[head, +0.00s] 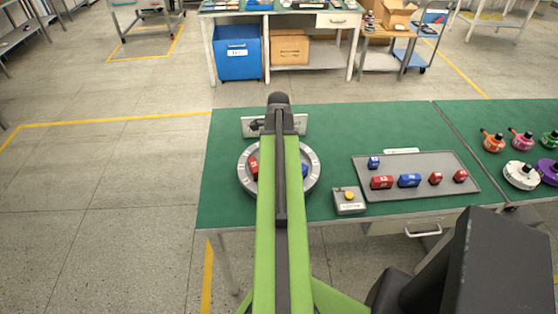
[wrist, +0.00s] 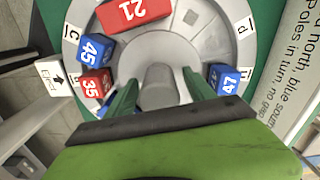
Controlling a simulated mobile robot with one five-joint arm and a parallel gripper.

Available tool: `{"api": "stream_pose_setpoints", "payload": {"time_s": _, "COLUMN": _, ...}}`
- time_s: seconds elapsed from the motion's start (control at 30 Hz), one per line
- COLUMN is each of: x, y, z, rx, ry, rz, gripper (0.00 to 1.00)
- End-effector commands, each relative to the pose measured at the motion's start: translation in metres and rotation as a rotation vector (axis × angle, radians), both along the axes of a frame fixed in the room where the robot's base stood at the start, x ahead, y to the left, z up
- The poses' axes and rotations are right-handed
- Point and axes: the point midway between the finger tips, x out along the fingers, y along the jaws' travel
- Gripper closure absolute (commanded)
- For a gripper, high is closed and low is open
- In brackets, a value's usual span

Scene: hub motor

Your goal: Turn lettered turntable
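The lettered turntable (wrist: 205,45) is a round grey disc with a raised rim and small letter labels, among them C and d. Its ring (head: 313,172) also shows either side of my arm in the head view. In the wrist view it carries a red block 21 (wrist: 135,12), a blue block 45 (wrist: 95,48), a red block 35 (wrist: 95,83) and a blue block 47 (wrist: 225,78). My gripper (wrist: 160,79) is over the disc, its green fingers apart on either side of the grey central hub (wrist: 158,92). I cannot tell whether they touch it.
A white arrow marker (wrist: 55,77) stands beside the rim. A printed sign (wrist: 295,75) is on the other side. On the green table (head: 345,125), a grey tray (head: 408,163) with several blocks and a box with a yellow button (head: 349,207) are to the right.

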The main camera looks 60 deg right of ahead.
Motion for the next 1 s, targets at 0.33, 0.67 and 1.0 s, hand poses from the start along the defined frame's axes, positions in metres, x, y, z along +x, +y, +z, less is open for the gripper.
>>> {"api": "stream_pose_setpoints", "payload": {"time_s": 0.33, "x": 0.0005, "y": 0.0001, "z": 0.0003, "rx": -0.001, "ry": -0.001, "rz": 0.001, "gripper": 0.82}}
{"api": "stream_pose_setpoints", "payload": {"time_s": 0.67, "x": 0.0010, "y": -0.0001, "z": 0.0004, "rx": -0.001, "ry": -0.001, "rz": 0.001, "gripper": 1.00}}
{"api": "stream_pose_setpoints", "payload": {"time_s": 1.0, "x": -0.0030, "y": -0.0046, "z": 0.0005, "rx": -0.005, "ry": -0.001, "rz": -0.026, "gripper": 1.00}}
